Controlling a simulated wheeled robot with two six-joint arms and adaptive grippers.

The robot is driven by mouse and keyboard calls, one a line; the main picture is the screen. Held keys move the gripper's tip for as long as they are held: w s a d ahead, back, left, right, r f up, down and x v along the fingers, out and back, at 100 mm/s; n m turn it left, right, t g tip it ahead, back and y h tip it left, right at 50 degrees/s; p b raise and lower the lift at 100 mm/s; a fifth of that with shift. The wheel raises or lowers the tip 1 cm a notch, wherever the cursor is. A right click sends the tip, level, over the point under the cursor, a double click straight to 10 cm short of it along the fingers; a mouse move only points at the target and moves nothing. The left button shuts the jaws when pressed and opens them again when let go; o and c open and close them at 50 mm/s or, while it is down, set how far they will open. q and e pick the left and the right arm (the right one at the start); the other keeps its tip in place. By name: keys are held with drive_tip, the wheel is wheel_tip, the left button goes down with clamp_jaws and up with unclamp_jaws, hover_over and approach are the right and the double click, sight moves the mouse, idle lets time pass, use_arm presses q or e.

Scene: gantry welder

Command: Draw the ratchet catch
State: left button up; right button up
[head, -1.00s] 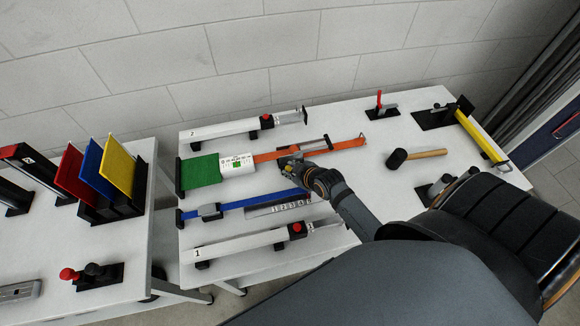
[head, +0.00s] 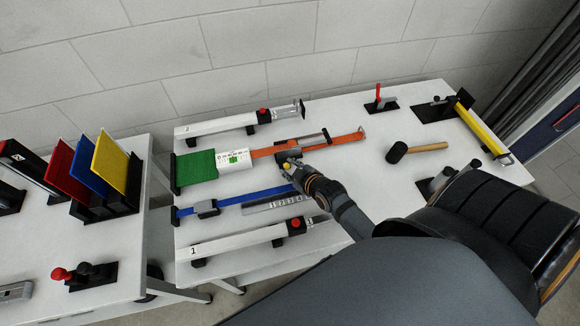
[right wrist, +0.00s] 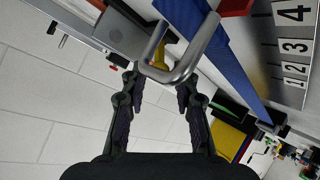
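The ratchet (head: 287,150), dark metal, sits on an orange strap (head: 348,140) in the head view; a dark bar reaches from it to the right. A small yellow piece (head: 286,166) shows at its front, beside my right gripper (head: 293,169). In the right wrist view my right gripper (right wrist: 160,80) has its fingers apart. A bent metal bar (right wrist: 186,66) and a yellow piece (right wrist: 154,45) show at the fingertips, below a grey block (right wrist: 124,30). I cannot tell whether the fingers touch them. My left gripper is not in view.
A blue strap (head: 236,202) and a numbered plate (head: 280,202) lie in front of the ratchet. A mallet (head: 420,148) lies to the right. A green sheet (head: 196,171) is at the strap's left end.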

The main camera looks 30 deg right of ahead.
drive_tip(key=shift+o, duration=0.8)
wheel_tip(320, 180, up, 10)
drive_tip(key=shift+f, duration=0.1)
